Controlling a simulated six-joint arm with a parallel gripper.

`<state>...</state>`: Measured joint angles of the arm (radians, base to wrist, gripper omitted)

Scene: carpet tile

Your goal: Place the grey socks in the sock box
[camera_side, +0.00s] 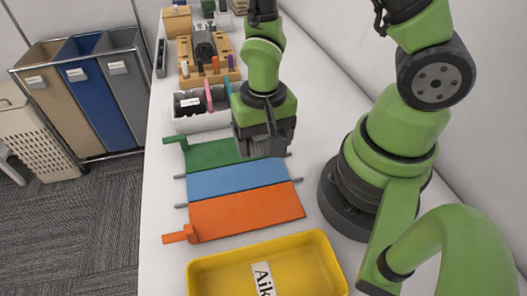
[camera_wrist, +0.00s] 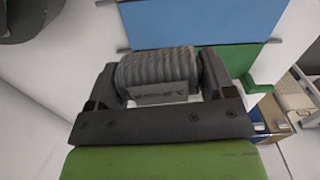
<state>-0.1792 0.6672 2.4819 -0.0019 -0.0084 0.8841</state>
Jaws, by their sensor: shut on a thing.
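The grey socks (camera_wrist: 158,68) are a ribbed grey roll with a printed light band, gripped between the two fingers of my gripper (camera_wrist: 158,85) in the wrist view. In the side view my gripper (camera_side: 266,146) points down over the right part of the green panel; the socks are hard to tell from its dark fingers there. A white divided box (camera_side: 203,122) stands behind the panels, with a dark item with a white label and a pink item in it. I cannot tell for sure that it is the sock box.
A folding board has green (camera_side: 208,153), blue (camera_side: 225,181) and orange (camera_side: 245,210) panels. A yellow tray (camera_side: 215,279) with a name label is at the front. A wooden organizer (camera_side: 188,75) stands at the back. Tall bins (camera_side: 75,90) stand left of the table.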

